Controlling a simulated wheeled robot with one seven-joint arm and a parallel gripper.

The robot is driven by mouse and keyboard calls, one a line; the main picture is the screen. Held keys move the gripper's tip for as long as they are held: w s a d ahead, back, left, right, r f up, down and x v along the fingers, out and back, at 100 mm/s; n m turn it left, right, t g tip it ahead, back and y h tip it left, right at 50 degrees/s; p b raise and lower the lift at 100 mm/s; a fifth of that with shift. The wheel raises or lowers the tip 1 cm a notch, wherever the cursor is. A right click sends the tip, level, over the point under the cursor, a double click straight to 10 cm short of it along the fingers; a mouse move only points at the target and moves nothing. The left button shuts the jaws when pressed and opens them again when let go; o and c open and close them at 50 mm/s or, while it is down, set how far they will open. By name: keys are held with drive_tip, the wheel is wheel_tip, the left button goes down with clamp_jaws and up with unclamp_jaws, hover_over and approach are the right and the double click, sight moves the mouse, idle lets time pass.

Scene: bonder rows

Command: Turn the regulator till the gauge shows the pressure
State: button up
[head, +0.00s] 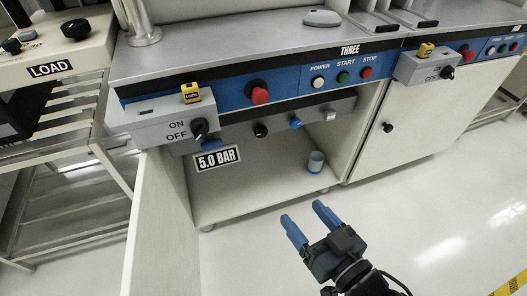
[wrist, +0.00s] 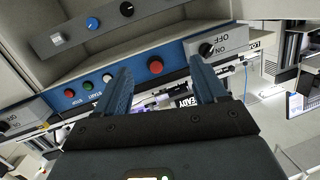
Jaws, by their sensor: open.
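A grey strip under machine THREE's panel carries a blue knob (head: 295,123), a black knob (head: 260,130) and a small pale square fitting (head: 330,115). I cannot tell for sure which is the regulator. No readable gauge dial shows. A sign (head: 217,158) below reads 5.0 BAR. The wrist view, upside down, also shows the blue knob (wrist: 93,23), the black knob (wrist: 126,8) and the pale fitting (wrist: 57,39). My gripper (head: 304,212) has blue fingers, spread apart and empty, in front of and below the strip. It touches nothing. It also shows in the wrist view (wrist: 163,82).
An ON/OFF switch box (head: 155,112) with a yellow lock juts out left of a red button (head: 259,95). An open cabinet door (head: 160,225) stands at left. The floor (head: 430,220) at right is clear.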

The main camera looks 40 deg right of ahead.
drive_tip(key=w+d+f+m+h+b, duration=0.1)
drive_tip(key=w+d+f+b, duration=0.3)
drive_tip(key=w+f+b, duration=0.5)
drive_tip(key=m+t+h+b, duration=0.1)
drive_tip(key=m+h+b, duration=0.1)
drive_tip(key=b, duration=0.1)
approach(262, 133)
drive_tip(key=w, duration=0.1)
drive_tip(key=shift+b+x, duration=0.3)
drive_tip(key=shift+x, duration=3.3)
drive_tip(key=shift+s+d, duration=0.1)
drive_tip(key=shift+c, duration=0.3)
drive_tip(key=c, duration=1)
